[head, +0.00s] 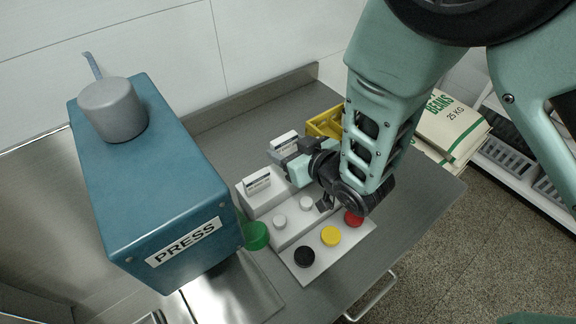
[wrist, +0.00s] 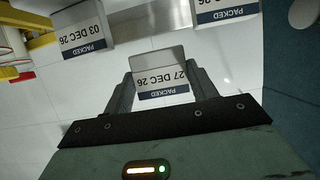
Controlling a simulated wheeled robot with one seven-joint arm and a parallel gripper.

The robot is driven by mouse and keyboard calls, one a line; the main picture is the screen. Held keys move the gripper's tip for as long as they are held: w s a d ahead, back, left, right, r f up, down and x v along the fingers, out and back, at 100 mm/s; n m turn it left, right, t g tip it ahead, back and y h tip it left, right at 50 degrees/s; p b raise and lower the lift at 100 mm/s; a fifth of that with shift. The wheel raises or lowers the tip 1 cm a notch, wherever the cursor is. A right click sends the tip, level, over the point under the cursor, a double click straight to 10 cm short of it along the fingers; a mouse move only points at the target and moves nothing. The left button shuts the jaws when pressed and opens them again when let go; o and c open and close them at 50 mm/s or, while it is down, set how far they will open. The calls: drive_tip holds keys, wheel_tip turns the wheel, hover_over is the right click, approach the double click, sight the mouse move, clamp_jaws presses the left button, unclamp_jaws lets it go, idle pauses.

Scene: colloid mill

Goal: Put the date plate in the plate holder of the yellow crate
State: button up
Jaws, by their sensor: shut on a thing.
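My gripper (wrist: 160,85) is shut on a date plate (wrist: 162,78), a small white label with a dark "PACKED" band that reads "27 DEC 26" upside down in the wrist view. In the head view my gripper (head: 287,160) is over the back of the grey stepped block; its fingers hide much of what they hold. The yellow crate (head: 325,122) is just behind my gripper, partly hidden by my arm. Yellow parts of it (wrist: 42,41) show at the left of the wrist view. Its plate holder cannot be made out.
One other plate (wrist: 82,38) reads "03 DEC 26"; another (wrist: 226,10) is cut off at the top. A plate (head: 258,182) stands on the grey block (head: 258,204). The blue press (head: 150,190) stands left. Black (head: 304,257), yellow (head: 330,236) and red (head: 353,218) knobs are in front.

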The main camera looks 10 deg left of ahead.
drive_tip(key=shift+f+p, duration=0.95)
drive_tip(key=shift+f, duration=2.25)
drive_tip(key=shift+f, duration=0.1)
drive_tip(key=shift+f+b, duration=0.15)
drive_tip(key=shift+b, duration=0.15)
drive_tip(key=o, duration=1)
drive_tip(key=shift+d, duration=0.1)
